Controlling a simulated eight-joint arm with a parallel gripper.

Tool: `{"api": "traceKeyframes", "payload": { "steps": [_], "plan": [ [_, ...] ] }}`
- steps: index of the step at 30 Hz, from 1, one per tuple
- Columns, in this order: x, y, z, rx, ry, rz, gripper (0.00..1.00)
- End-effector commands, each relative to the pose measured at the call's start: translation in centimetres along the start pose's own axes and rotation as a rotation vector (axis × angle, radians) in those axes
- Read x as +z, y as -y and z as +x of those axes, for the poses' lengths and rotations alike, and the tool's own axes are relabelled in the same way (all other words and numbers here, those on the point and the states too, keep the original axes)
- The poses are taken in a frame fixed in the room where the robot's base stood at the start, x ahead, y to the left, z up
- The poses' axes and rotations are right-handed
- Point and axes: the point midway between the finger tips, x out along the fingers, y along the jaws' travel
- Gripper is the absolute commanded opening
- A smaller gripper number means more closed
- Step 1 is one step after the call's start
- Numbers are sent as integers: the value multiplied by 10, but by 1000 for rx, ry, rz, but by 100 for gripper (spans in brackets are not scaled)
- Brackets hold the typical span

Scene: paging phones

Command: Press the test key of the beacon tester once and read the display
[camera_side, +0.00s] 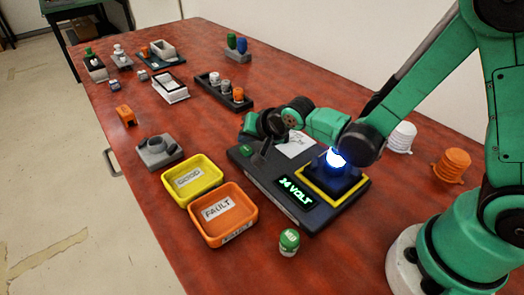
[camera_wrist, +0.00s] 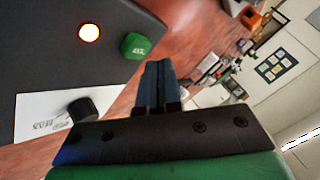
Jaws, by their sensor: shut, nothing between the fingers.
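The beacon tester (camera_side: 325,222) is a dark flat box on the red-brown table. Its display (camera_side: 296,190) reads "24 VOLT" in green. A beacon (camera_side: 336,158) glows bluish white in the yellow-edged socket (camera_side: 322,196). A green key (camera_side: 246,151) is at the tester's left end. In the wrist view the green key (camera_wrist: 136,46) carries white lettering too small to read surely. My gripper (camera_wrist: 158,82) is shut and empty, its fingertips close beside the key; I cannot tell whether they touch. In the side view my gripper (camera_side: 259,158) points down over the tester's left end.
A round lamp (camera_wrist: 89,33) glows and a black knob (camera_wrist: 82,110) stands near a white paper. A yellow GOOD tray (camera_side: 215,169) and an orange FAULT tray (camera_side: 246,214) stand left of the tester. A green-capped jar (camera_side: 289,242) is in front. White (camera_side: 403,137) and orange (camera_side: 453,165) stacks stand right.

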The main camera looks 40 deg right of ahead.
Motion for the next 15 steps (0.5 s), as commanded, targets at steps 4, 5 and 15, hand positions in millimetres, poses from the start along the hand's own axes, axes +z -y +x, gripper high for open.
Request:
{"api": "traceKeyframes", "payload": {
  "steps": [4, 5, 15],
  "plan": [
    [1, -1, 1, 0, 0, 0, 0],
    [1, -1, 2, 0, 0, 0, 0],
    [4, -4, 6, 0, 0, 0, 0]
  ]
}}
